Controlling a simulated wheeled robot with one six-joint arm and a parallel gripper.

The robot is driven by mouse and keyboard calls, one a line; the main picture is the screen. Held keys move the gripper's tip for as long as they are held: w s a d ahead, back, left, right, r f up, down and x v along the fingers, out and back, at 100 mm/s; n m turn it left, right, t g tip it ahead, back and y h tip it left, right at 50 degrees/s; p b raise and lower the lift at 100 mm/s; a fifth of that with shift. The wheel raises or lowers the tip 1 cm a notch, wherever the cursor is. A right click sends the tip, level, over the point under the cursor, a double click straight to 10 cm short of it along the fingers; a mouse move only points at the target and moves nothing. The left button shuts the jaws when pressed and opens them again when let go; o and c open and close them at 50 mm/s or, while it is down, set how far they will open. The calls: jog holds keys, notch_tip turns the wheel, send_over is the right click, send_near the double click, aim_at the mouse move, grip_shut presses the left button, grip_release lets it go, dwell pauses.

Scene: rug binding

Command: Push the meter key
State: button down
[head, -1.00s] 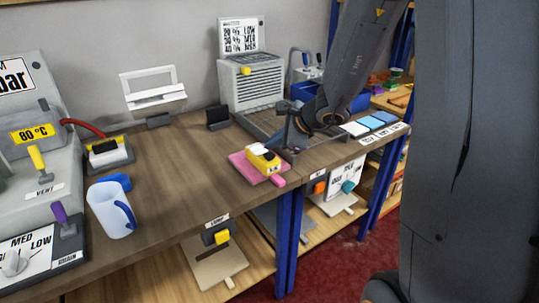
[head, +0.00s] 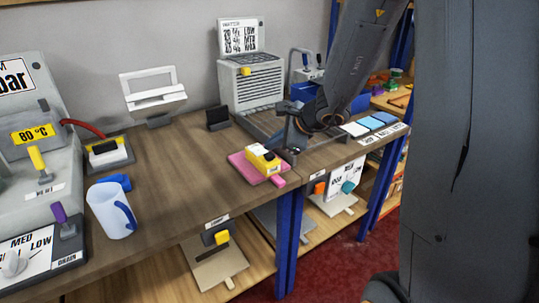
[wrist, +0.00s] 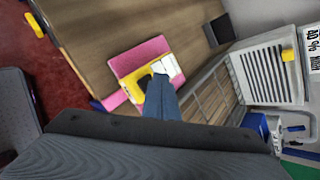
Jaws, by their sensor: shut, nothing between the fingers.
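A yellow device (head: 262,159) with a white face and a dark key lies on a pink mat (head: 244,167) near the bench's front edge. It appears to be the meter, but I cannot read a name on it. My gripper (head: 288,146) is shut and empty, just right of the device in the head view. In the wrist view the shut fingers (wrist: 159,82) point at the yellow device (wrist: 134,76) and overlap the dark key (wrist: 144,82), partly hiding it. I cannot tell whether they touch it.
A grey slatted unit (head: 250,85) stands behind, with a tray (head: 262,118) in front of it. The wooden bench (head: 180,165) is clear left of the mat.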

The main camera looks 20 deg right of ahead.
aim_at(272, 156)
jog(key=shift+f+b, duration=0.95)
jog(key=shift+b, duration=0.4)
dwell(1.4)
jog(key=shift+r, duration=0.1)
jog(key=shift+r+p, duration=0.7)
jog(key=shift+r, duration=0.15)
notch_tip(272, 156, up, 5)
jog(key=p, duration=0.4)
dwell(0.7)
